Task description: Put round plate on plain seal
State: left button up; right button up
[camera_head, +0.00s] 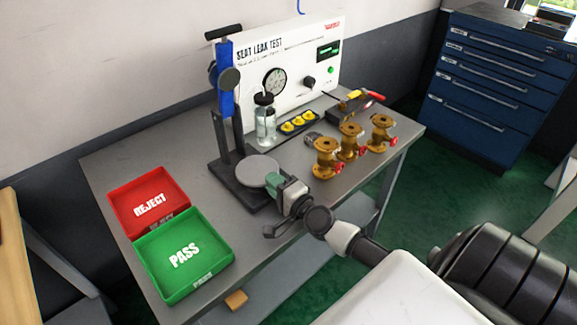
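A light grey round plate (257,171) shows over the dark base (225,178) of the blue clamp press. I cannot tell whether it rests there or is held just above. My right gripper (275,184), with greenish fingers, is at the plate's near right edge. It seems to touch the plate, but its fingertips are too small and partly hidden to show whether they are closed on it. I cannot make out a plain seal; anything under the plate is hidden. My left gripper is not in view.
The blue clamp press (225,85) stands behind the plate. A white test panel (300,55), a glass bottle (265,122) and several brass valves (326,158) are behind and right. The red tray (148,200) and green tray (182,253) are at left.

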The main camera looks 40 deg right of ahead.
jog(key=s+b, duration=0.1)
jog(key=s, duration=0.6)
jog(key=s+d+b, duration=0.1)
jog(key=s, duration=0.2)
jog(key=shift+s+f+b, duration=0.2)
jog(key=shift+s+b, duration=0.1)
jog(key=shift+s+r, duration=0.15)
jog(key=shift+s, duration=0.45)
jog(key=shift+s, duration=0.1)
